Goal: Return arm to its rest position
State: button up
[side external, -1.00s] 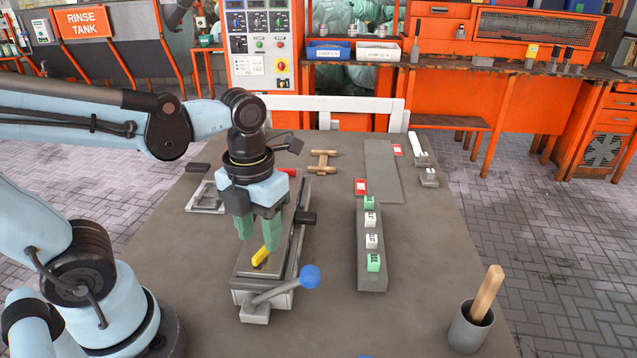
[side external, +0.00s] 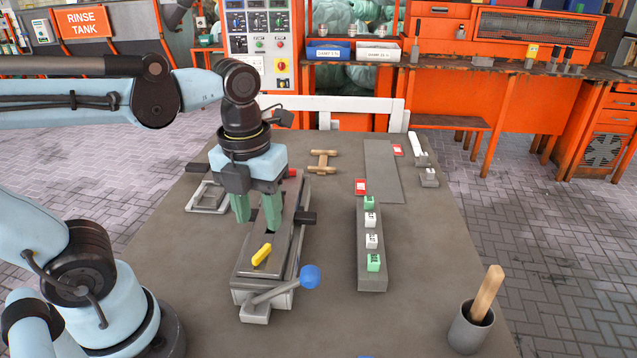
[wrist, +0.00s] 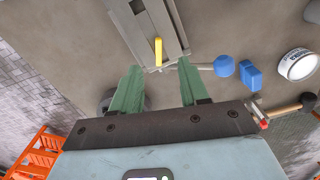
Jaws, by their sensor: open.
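My gripper (side external: 256,216) is open and empty, with its two green fingers pointing down above the grey vise-like fixture (side external: 245,285). It also shows in the wrist view (wrist: 157,82), where the fingers stand wide apart. A small yellow piece (side external: 262,254) lies on top of the fixture, in front of and below the fingers and apart from them. In the wrist view the yellow piece (wrist: 158,50) lies ahead of the gap between the fingers. The fixture's lever ends in a blue knob (side external: 310,277).
A grey bar (side external: 372,282) with green and white blocks lies right of the fixture. A grey cup (side external: 470,328) with a wooden handle in it stands at front right. A wooden piece (side external: 322,161) and a grey frame (side external: 207,197) lie behind. Table between bar and cup is clear.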

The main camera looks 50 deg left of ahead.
jog(key=n, duration=0.2)
jog(key=w+n+t, duration=0.1)
jog(key=n, duration=0.1)
jog(key=f+n, duration=0.1)
jog(key=n, duration=0.2)
jog(key=shift+w+a+t, duration=0.15)
jog(key=shift+a+t, duration=0.05)
jog(key=shift+t, duration=0.1)
jog(key=n, duration=0.2)
jog(key=w+n+t, duration=0.1)
jog(key=n, duration=0.4)
jog(key=shift+w+a+f+t, duration=0.15)
jog(key=shift+a+f+t, duration=0.05)
jog(key=shift+a+t, duration=0.1)
jog(key=n, duration=0.3)
jog(key=w+n+t, duration=0.1)
jog(key=n, duration=0.3)
jog(key=shift+w+a+f+t, duration=0.1)
jog(key=shift+w+a+t, duration=0.1)
jog(key=shift+t, duration=0.1)
jog(key=n, duration=0.3)
jog(key=n+t, duration=0.1)
jog(key=shift+w+a, duration=0.15)
jog(key=shift+w, duration=0.15)
jog(key=n, duration=0.3)
jog(key=n+t, duration=0.1)
jog(key=shift+w+a+n, duration=0.15)
jog(key=shift+w+n, duration=0.2)
jog(key=shift+n, duration=0.05)
jog(key=shift+c, duration=0.2)
